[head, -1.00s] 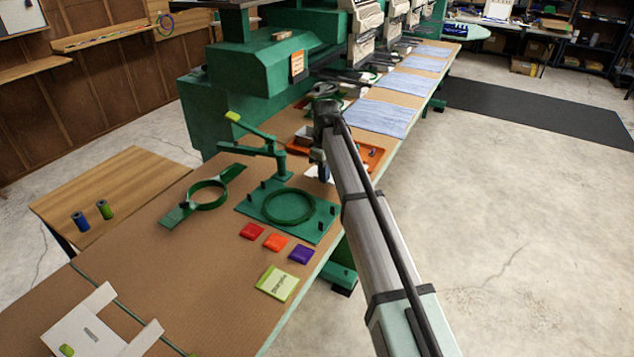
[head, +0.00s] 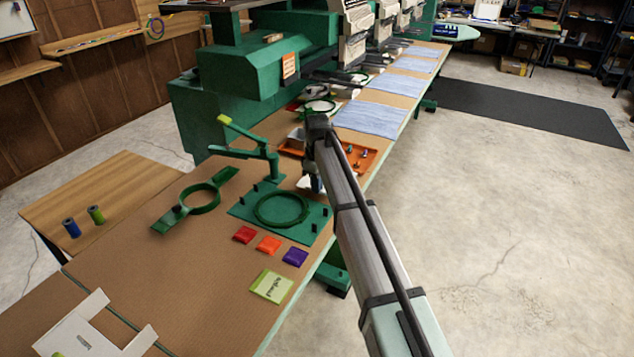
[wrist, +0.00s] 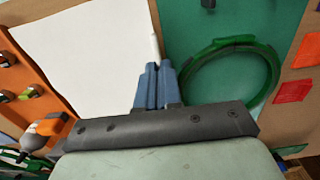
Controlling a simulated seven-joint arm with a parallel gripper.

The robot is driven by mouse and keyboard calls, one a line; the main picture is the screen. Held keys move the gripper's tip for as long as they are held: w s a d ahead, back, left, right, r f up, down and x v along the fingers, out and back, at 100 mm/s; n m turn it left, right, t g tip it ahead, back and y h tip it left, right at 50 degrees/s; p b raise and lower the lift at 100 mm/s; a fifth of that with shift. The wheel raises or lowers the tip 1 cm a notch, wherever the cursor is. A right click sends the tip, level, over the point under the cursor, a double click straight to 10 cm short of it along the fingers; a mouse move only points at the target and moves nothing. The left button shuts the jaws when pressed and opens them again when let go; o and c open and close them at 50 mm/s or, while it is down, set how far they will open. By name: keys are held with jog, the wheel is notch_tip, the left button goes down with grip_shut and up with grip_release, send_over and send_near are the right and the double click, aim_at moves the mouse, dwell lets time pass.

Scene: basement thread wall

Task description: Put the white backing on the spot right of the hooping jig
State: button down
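The white backing (wrist: 85,50) is a flat pale sheet in the wrist view, between the orange tray and the green hooping jig (wrist: 225,35). A small raised ridge on its right edge lines up with my fingers. My gripper (wrist: 156,70) has its blue fingers close together at that ridge and appears shut on it. In the head view my gripper (head: 316,188) is low beside the jig's far right corner, and a sliver of the backing (head: 305,183) shows there. The jig (head: 240,211) holds a green ring. My arm hides most of the backing in the head view.
The orange tray (head: 369,153) with small parts lies beyond my gripper. Red (head: 244,235), orange (head: 268,244) and purple (head: 295,257) packets and a green booklet (head: 271,285) lie in front of the jig. A green hoop arm (head: 200,198) is left of it.

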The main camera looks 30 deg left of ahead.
jog(key=shift+f, duration=0.2)
jog(key=shift+f, duration=1.5)
jog(key=c, duration=1.2)
grip_release()
jog(key=shift+c, duration=0.2)
jog(key=shift+r, duration=0.1)
jog(key=shift+r, duration=3.4)
